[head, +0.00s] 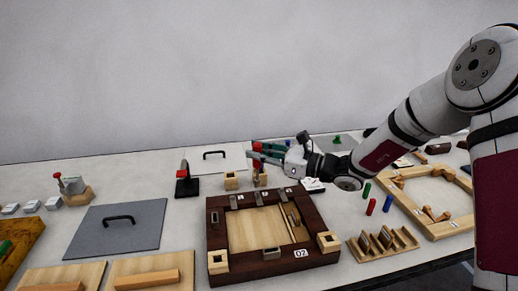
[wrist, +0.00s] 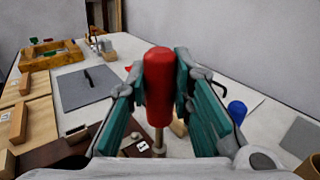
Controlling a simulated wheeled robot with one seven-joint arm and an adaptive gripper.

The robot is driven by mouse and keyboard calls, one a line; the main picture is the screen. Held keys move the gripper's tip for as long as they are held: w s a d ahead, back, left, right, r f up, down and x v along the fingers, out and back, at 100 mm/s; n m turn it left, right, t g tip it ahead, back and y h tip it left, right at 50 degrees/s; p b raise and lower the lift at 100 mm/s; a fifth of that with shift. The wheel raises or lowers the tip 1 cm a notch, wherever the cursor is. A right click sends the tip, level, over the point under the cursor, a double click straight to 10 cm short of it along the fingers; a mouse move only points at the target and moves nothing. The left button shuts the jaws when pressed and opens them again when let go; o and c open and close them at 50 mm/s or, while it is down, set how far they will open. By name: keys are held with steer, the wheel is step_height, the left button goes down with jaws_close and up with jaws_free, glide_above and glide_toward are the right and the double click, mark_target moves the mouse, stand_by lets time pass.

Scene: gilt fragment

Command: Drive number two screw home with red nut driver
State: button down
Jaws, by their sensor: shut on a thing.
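My gripper (head: 262,154) is above the back edge of the dark wooden frame (head: 222,256). In the wrist view my gripper (wrist: 160,85) has its green-lined fingers closed on both sides of the red handle of the nut driver (wrist: 158,75). The handle is upright, with its metal shaft pointing down. The driver's red handle (head: 256,146) also shows in the head view, partly covered by the fingers. The frame has small white number tags along its back edge. The shaft's lower end is near a tag (wrist: 143,146); I cannot tell whether it touches a screw.
A red-topped tool stands in a black holder (head: 186,187) left of my gripper. A grey panel (head: 118,228) with a black handle lies at the left. A slotted wooden rack (head: 383,244) and a light wooden frame (head: 450,229) lie at the right. A blue knob (wrist: 237,112) shows in the wrist view.

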mark_target(259, 168)
steer(key=shift+f+b, duration=0.3)
steer(key=shift+f, duration=0.85)
steer(key=shift+f, duration=0.55)
stand_by(1.7)
steer(key=shift+r+p, duration=1.3)
steer(key=shift+r, duration=1.3)
